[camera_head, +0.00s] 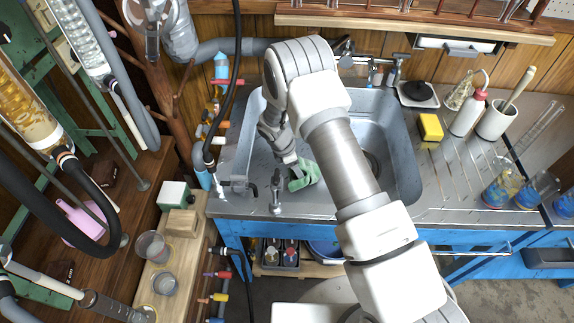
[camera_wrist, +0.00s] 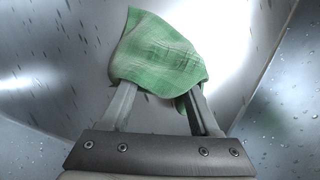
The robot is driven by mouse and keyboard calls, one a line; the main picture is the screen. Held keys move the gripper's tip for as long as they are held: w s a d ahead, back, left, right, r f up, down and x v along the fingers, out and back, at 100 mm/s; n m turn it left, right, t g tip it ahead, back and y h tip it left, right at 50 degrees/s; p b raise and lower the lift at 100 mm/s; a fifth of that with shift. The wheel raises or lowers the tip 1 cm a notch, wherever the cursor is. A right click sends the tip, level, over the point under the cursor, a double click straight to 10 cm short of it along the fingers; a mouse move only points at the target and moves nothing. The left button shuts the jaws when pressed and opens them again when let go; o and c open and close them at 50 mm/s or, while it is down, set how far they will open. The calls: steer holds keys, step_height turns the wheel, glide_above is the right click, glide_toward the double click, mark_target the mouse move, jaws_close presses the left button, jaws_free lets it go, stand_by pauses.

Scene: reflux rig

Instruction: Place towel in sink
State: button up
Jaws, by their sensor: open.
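The green towel (camera_head: 304,175) lies in the left part of the metal sink (camera_head: 398,175), near its front left corner. In the wrist view the towel (camera_wrist: 160,52) is a creased green checked cloth that covers the tips of both fingers. My gripper (camera_head: 292,166) reaches down into the sink at the towel. In the wrist view my gripper (camera_wrist: 158,92) has its fingers spread apart, with the towel's lower edge across their ends. The towel touches or nearly touches the fingers; I cannot tell which. My arm hides the middle of the sink.
A faucet (camera_head: 392,70) stands behind the sink. Right of it are a yellow sponge (camera_head: 430,127), a white wash bottle (camera_head: 467,115) and a white cup (camera_head: 495,120). A black hose (camera_head: 232,90) hangs near the sink's left edge. Small valves (camera_head: 276,190) stand at its front left.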

step_height(320, 180, up, 8)
steer(key=s+d+p, duration=0.2)
steer(key=p, duration=0.3)
steer(key=shift+s+d, duration=0.15)
steer(key=shift+s, duration=0.1)
steer(key=shift+w, duration=0.1)
steer(key=c, duration=0.4)
steer(key=shift+w+a+r, duration=0.1)
steer(key=shift+w+a, duration=0.9)
steer(key=shift+a, duration=0.2)
jaws_close()
step_height(320, 180, down, 3)
steer(key=shift+w+a+r, duration=0.1)
steer(key=shift+a+r, duration=0.05)
